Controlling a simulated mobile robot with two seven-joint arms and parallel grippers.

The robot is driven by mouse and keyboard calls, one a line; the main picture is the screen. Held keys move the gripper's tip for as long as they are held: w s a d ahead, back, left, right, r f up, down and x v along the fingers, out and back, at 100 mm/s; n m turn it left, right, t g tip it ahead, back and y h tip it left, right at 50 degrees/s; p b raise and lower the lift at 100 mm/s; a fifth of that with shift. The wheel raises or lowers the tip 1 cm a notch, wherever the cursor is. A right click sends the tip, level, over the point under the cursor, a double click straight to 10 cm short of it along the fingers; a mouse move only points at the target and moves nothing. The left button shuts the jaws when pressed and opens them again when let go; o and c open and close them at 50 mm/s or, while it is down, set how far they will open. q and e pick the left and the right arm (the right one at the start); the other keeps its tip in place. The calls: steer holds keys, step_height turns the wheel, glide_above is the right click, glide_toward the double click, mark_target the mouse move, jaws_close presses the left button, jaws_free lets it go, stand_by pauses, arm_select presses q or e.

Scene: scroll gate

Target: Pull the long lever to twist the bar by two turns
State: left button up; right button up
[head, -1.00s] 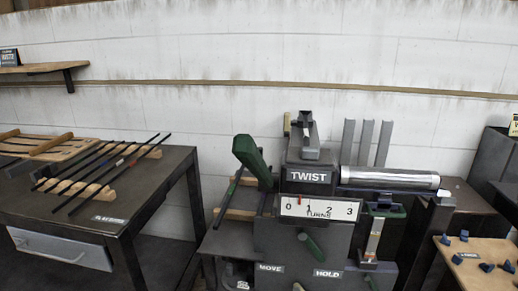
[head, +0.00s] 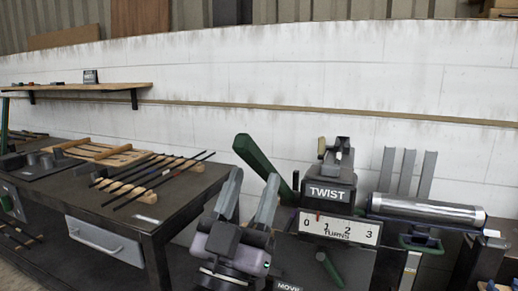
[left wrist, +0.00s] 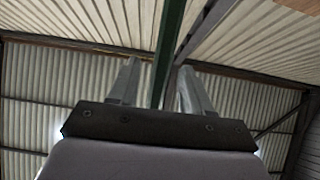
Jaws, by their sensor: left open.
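The long lever (head: 262,160) is a dark green bar that slants up to the left from the twist machine (head: 331,194). The machine's turns scale (head: 340,228) runs 0 to 3, with a red pointer (head: 317,216) between 0 and 1. My left gripper (head: 252,180) is open and points up, just in front of the lever's lower part. My right gripper is not in view.
A dark table (head: 120,215) on the left holds a rack of thin rods (head: 155,178). A metal cylinder (head: 425,210) sticks out to the right of the machine. A wooden shelf (head: 85,88) is on the wall. A small green handle (head: 328,268) sits below the scale.

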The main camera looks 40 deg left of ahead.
mark_target(253, 166)
arm_select(q)
steer(key=shift+s+r+y, duration=0.3)
steer(key=shift+s+r, duration=0.05)
steer(key=shift+r, duration=0.25)
steer(key=shift+w+r+p, duration=0.15)
steer(key=shift+r+p, duration=0.1)
steer(key=shift+p, duration=0.1)
steer(key=p+x, duration=0.3)
steer(key=x, duration=0.2)
steer(key=shift+p, duration=0.4)
steer(key=shift+w+a+r+p, duration=0.2)
steer(key=shift+w+r+p, duration=0.2)
steer(key=shift+w, duration=0.15)
jaws_close()
